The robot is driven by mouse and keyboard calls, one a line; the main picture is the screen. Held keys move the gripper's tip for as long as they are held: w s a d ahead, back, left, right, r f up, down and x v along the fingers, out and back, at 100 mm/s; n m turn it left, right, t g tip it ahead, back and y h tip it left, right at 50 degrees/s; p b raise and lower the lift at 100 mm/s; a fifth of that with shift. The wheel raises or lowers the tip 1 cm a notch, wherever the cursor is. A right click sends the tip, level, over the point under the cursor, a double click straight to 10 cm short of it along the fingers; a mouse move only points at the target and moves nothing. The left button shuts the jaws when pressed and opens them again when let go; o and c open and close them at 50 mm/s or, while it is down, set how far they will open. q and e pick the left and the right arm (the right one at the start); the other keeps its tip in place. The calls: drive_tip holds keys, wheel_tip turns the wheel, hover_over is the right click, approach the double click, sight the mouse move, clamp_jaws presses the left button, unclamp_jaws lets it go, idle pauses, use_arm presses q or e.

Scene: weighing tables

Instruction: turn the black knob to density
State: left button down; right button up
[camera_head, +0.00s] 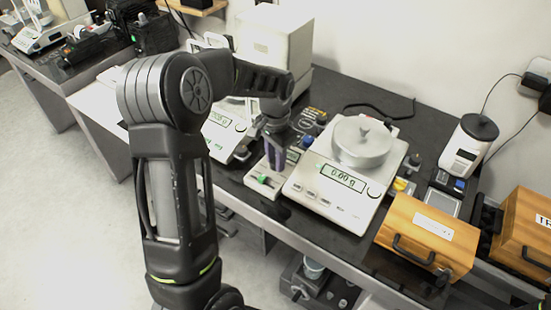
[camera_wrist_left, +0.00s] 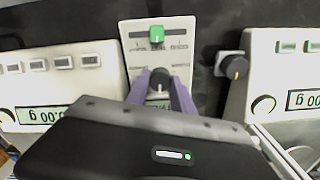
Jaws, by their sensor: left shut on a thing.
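The black knob (camera_wrist_left: 160,79) sits on a white control panel (camera_wrist_left: 181,60) in the left wrist view, with a pale mark on its face. My left gripper (camera_wrist_left: 161,82) has its two purple fingers on either side of the knob, shut on it. In the head view my left gripper (camera_head: 275,168) reaches down to the panel (camera_head: 257,190) between two scales, and its fingers hide the knob. The panel's printed labels are too small to read, so I cannot tell the knob's setting. My right gripper is not in view.
A green slider (camera_wrist_left: 157,34) sits on the same panel. A scale (camera_head: 322,205) with a lidded metal pan stands close right of the gripper; another scale (camera_head: 222,138) is close left. Another black knob (camera_wrist_left: 235,67) is nearby. Wooden boxes (camera_head: 428,229) stand at the right.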

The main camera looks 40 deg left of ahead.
use_arm(q)
drive_tip(key=m, duration=0.5)
drive_tip(key=shift+m, duration=0.3)
drive_tip(key=m, duration=0.4)
drive_tip(key=shift+m, duration=0.3)
drive_tip(key=m+p, duration=0.1)
drive_tip(key=m, duration=0.4)
drive_tip(key=shift+r, duration=0.1)
drive_tip(key=m+p, duration=0.1)
drive_tip(key=m, duration=0.4)
drive_tip(key=c, duration=1.1)
unclamp_jaws()
